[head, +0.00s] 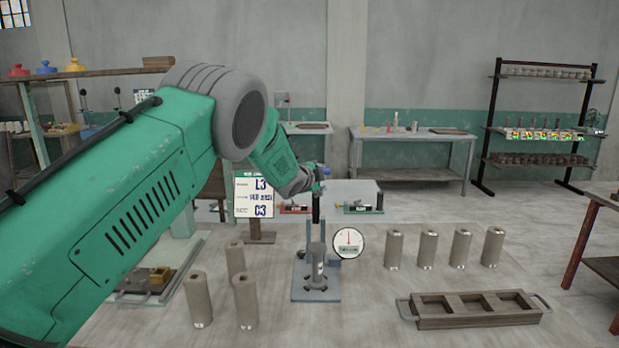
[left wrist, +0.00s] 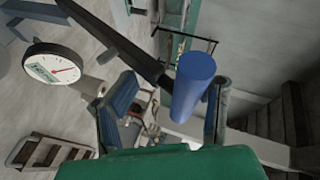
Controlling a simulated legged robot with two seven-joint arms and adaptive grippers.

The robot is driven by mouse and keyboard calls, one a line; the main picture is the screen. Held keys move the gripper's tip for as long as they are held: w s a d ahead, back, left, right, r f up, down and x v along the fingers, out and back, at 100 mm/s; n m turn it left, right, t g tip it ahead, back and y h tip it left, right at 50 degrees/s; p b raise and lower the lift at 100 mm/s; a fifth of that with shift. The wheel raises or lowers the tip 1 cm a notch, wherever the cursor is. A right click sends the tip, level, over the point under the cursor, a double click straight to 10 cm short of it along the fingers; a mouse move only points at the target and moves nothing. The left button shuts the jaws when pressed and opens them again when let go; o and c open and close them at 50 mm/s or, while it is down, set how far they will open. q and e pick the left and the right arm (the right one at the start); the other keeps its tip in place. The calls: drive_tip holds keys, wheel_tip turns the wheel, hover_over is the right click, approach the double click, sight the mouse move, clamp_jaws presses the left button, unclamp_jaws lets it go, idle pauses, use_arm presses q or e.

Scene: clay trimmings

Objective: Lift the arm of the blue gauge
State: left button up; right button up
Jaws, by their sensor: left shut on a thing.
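The blue gauge (head: 316,290) stands on the table, its flat blue-grey base under a grey-brown clay cylinder (head: 318,262). Its round white dial (head: 348,243) with a red needle is at its right; the dial (left wrist: 53,66) also shows at upper left in the left wrist view. The gauge's dark arm (left wrist: 118,42) ends at a blue cylindrical handle (left wrist: 194,84). My left gripper (head: 318,186) is above the gauge, shut on this handle; in the left wrist view its fingers (left wrist: 168,104) lie on either side of it. My right gripper is not in view.
Several clay cylinders (head: 459,248) stand at right, and others (head: 245,300) at left. A wooden tray (head: 475,321) with three compartments lies at front right. The table front is clear between cylinders and tray.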

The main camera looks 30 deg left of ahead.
use_arm(q)
drive_tip(key=a+v, duration=0.1)
drive_tip(key=v, duration=0.9)
drive_tip(key=shift+r, duration=0.25)
drive_tip(key=shift+d, duration=0.2)
drive_tip(key=shift+r, duration=0.1)
